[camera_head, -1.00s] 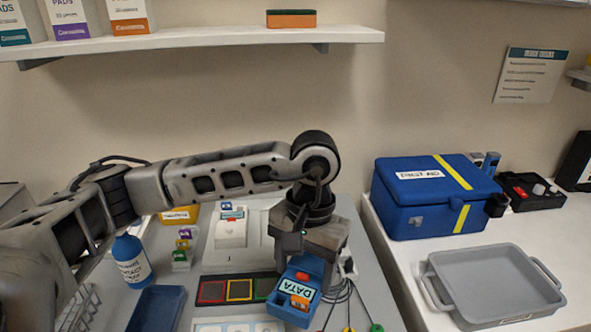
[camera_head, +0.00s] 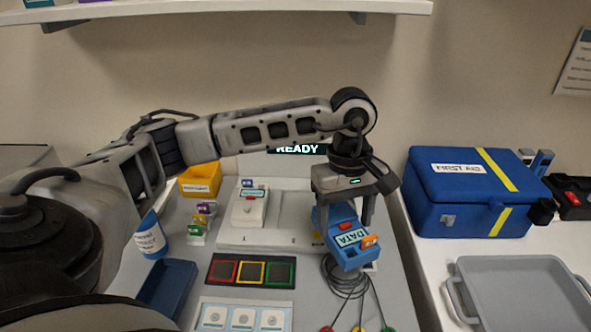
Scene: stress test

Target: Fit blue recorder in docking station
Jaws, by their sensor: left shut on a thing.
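The blue recorder (camera_head: 347,257), with a DATA label, a red part and an orange part, hangs tilted from my left gripper (camera_head: 342,212). The gripper points down and its fingers are shut on the recorder's far part. The docking station (camera_head: 265,235) is a pale grey base behind and left of the recorder, with a dark screen reading READY (camera_head: 297,149) at its back. A white device (camera_head: 249,207) stands on its left side. The recorder and gripper cover the station's right part, so I cannot tell whether the recorder touches it. My right gripper is not in view.
Black cables with coloured ends (camera_head: 352,285) lie below the recorder. A mat with red, yellow and green squares (camera_head: 251,271) is front left. A blue tray (camera_head: 167,287), bottle (camera_head: 151,238) and yellow bin (camera_head: 200,180) are left. A first aid box (camera_head: 470,200) and grey tray (camera_head: 520,300) are right.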

